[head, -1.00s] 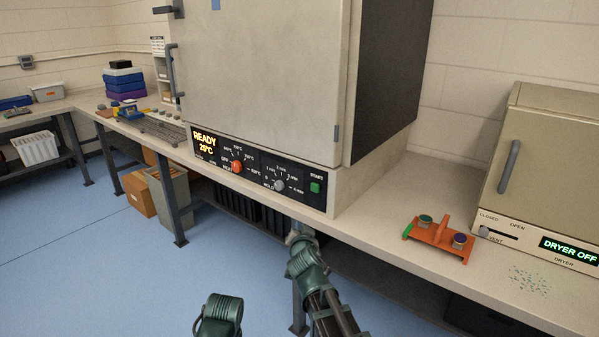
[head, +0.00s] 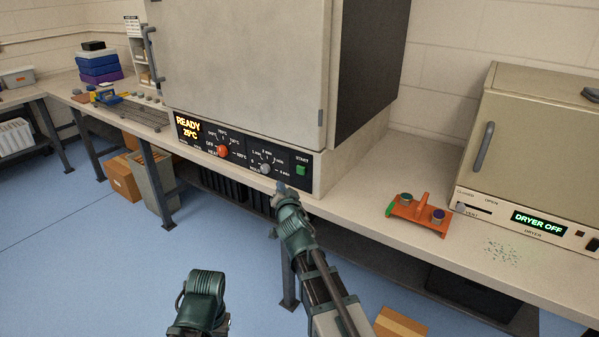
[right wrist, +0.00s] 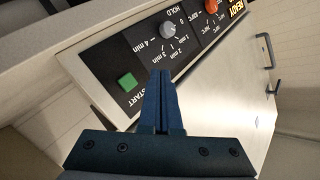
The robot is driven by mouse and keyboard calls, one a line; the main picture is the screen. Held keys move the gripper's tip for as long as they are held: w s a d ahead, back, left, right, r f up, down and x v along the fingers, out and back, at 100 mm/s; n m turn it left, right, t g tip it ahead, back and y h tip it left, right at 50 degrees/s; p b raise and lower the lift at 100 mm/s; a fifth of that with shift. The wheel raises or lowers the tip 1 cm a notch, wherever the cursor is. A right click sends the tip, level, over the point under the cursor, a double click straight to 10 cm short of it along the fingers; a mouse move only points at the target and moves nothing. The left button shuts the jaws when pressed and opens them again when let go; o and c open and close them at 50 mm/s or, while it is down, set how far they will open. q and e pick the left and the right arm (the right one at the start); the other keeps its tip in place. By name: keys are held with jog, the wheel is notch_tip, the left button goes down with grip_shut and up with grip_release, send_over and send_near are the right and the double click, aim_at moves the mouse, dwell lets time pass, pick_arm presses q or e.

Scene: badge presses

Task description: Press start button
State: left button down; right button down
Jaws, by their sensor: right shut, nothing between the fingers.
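The green start button (head: 301,170) is at the right end of the black control panel (head: 243,154) on the large press, under the word START. It also shows in the right wrist view (right wrist: 127,81), left of my fingertips. My right gripper (head: 281,187) is shut and empty, in front of the panel's lower edge, below and left of the button. In the right wrist view its closed fingers (right wrist: 161,75) point toward the panel, and I see no contact with the button. My left arm shows at the bottom of the head view, but its fingers are hidden.
The panel also has a red heat knob (head: 223,151), a grey hold knob (head: 265,169) and a display reading READY 25°C. An orange carrier (head: 418,215) with two round pots stands on the bench to the right. A dryer (head: 530,150) marked DRYER OFF stands beyond it.

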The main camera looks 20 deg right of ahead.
aim_at(298, 174)
jog(key=w+d, duration=0.4)
jog(key=d, duration=0.1)
jog(key=shift+w+d, duration=0.25)
jog(key=shift+d, duration=0.15)
jog(key=shift+w+d, duration=0.1)
dwell(1.9)
jog(key=shift+w+d, duration=0.15)
jog(key=shift+d, duration=0.1)
jog(key=shift+w+d, duration=0.3)
jog(key=shift+d, duration=0.05)
dwell(0.8)
jog(key=shift+a, duration=0.1)
jog(key=shift+s+a, duration=0.55)
jog(key=shift+a, duration=0.05)
dwell(0.3)
jog(key=s+a, duration=0.1)
jog(key=a, duration=0.1)
jog(key=s+a, duration=0.2)
dwell(0.4)
